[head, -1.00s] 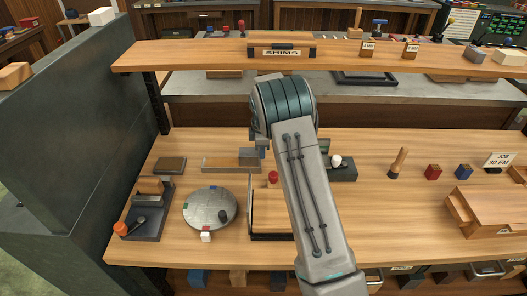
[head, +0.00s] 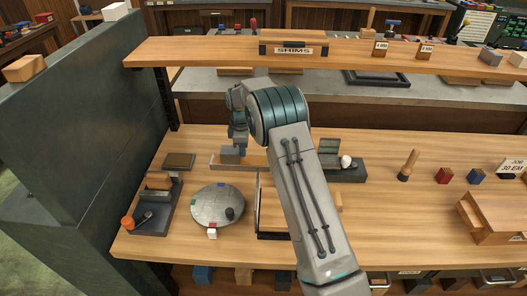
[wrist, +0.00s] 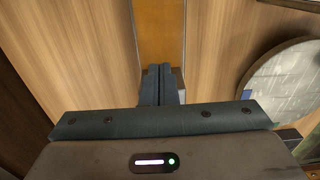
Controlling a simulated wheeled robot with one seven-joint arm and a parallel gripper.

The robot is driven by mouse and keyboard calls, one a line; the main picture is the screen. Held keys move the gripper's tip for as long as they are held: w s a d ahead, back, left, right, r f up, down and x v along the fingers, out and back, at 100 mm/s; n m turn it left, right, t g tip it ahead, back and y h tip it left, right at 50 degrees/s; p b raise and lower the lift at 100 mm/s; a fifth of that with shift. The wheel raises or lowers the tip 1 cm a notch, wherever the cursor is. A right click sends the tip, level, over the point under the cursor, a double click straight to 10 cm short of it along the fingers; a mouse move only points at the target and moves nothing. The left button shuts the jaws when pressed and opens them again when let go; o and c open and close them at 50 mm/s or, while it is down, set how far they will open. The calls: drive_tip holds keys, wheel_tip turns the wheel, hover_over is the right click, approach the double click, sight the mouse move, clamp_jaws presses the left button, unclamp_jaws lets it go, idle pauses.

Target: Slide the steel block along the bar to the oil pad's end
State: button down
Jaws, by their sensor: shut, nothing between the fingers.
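My gripper (head: 238,148) is shut and empty, pointing down over the bar (head: 225,163) at the back left of the bench. In the wrist view, my gripper's closed fingers (wrist: 161,85) stand over the orange-brown strip of the bar (wrist: 161,35). A small grey patch, perhaps the steel block (wrist: 179,78), shows right at the fingertips; whether they touch it I cannot tell. In the head view my arm hides the right part of the bar. A flat dark brown pad (head: 180,161), possibly the oil pad, lies left of the bar.
A round grey plate (head: 215,207) with small blocks lies in front of the bar; it also shows in the wrist view (wrist: 290,90). A dark-edged wooden tray (head: 270,215) is to its right. A dark fixture with an orange knob (head: 127,222) stands at left. A shelf (head: 200,50) runs behind.

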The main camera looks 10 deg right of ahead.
drive_tip(key=a, duration=0.3)
drive_tip(key=shift+w+a, duration=0.1)
drive_tip(key=shift+w, duration=0.2)
drive_tip(key=shift+r, duration=0.1)
